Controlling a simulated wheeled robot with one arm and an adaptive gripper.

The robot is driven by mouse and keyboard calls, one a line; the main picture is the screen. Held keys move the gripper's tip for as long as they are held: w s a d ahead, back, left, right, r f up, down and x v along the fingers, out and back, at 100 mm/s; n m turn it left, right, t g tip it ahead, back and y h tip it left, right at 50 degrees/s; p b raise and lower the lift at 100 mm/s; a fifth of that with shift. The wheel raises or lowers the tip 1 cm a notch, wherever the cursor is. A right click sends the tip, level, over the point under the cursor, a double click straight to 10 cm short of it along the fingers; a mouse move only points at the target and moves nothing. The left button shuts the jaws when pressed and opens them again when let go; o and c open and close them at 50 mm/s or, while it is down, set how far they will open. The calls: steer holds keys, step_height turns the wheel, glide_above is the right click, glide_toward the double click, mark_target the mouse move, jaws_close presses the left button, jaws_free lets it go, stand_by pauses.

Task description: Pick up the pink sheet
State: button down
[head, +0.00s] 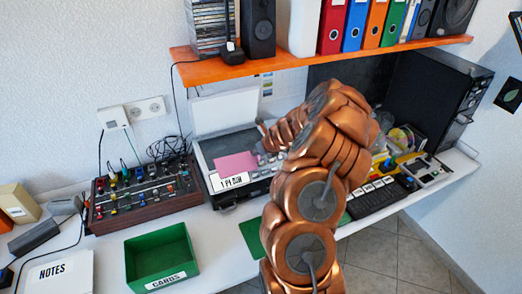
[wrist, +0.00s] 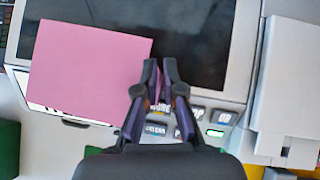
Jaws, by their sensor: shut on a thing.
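The pink sheet (head: 236,164) is a flat rectangle over the front left of the grey device with a dark glass top. In the wrist view the pink sheet (wrist: 88,70) fills the left side, and its right edge reaches my gripper (wrist: 160,68). The two dark fingers are close together, with a strip of pink between them, so they are shut on the sheet's right edge. Whether the sheet touches the device is hard to tell. In the head view my copper-coloured arm hides most of the gripper.
The grey device (head: 205,150) has an open lid behind and buttons along its front. A mixer (head: 140,198) stands to its left, a green CARDS tray (head: 160,258) in front. A keyboard (head: 378,200) lies to the right. An orange shelf (head: 330,56) hangs above.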

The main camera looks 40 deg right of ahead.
steer(key=shift+a+f, duration=0.1)
steer(key=shift+a, duration=0.05)
steer(key=c, duration=1.2)
jaws_free()
steer(key=shift+v, duration=6.1)
